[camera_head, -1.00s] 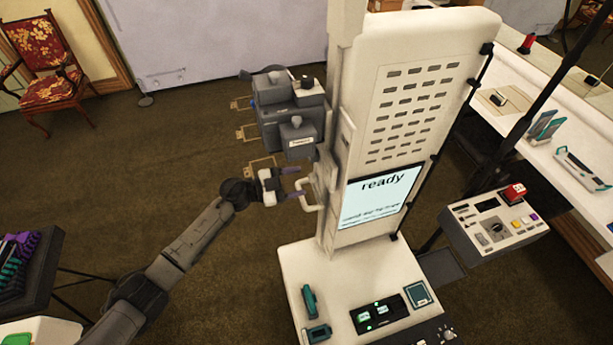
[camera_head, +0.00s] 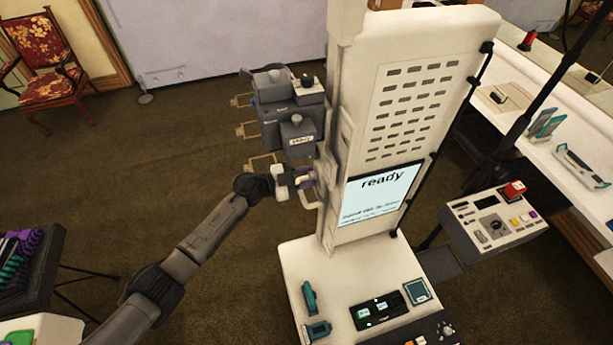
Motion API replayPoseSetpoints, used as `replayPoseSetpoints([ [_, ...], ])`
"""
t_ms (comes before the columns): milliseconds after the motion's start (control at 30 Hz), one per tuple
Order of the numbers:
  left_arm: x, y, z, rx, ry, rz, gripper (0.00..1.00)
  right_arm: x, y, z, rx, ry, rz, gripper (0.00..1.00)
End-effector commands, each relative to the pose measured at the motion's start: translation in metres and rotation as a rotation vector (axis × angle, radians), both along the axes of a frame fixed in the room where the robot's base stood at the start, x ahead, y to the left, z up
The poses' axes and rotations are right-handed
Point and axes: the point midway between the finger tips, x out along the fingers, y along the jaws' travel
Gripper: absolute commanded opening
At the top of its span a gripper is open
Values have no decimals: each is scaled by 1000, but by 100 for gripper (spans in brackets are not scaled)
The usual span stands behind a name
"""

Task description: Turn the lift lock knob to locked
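A tall cream machine column (camera_head: 350,120) carries a screen (camera_head: 378,195) that reads "ready". A cream handle-like bracket (camera_head: 311,204) sticks out from its left side. My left gripper (camera_head: 304,178) is right at this bracket, its purple-tinted fingertips overlapping it; whether they grip anything is too small to tell. No part is readably marked as the lift lock knob. A grey unit (camera_head: 288,115) with small knob-like parts on top and an unreadable label hangs on the column above the gripper. My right gripper is out of view.
A control box (camera_head: 500,225) with a round dial and a red button stands at the right. The machine's cream base (camera_head: 310,262) bears small teal devices and a black panel. A red chair (camera_head: 45,75) stands at the back left. The floor between is open.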

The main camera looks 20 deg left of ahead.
Motion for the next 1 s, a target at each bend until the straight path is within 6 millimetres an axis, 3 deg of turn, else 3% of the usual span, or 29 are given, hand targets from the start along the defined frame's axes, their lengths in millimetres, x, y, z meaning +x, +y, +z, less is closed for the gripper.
replayPoseSetpoints([
  [233, 0, 0, 0, 0, 0, 0, 8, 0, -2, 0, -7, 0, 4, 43],
  [567, 0, 1, -1, 46, -57, 0, 8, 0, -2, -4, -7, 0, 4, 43],
  [1000, 0, 1, -2, 277, -355, -1, 8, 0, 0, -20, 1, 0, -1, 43],
])
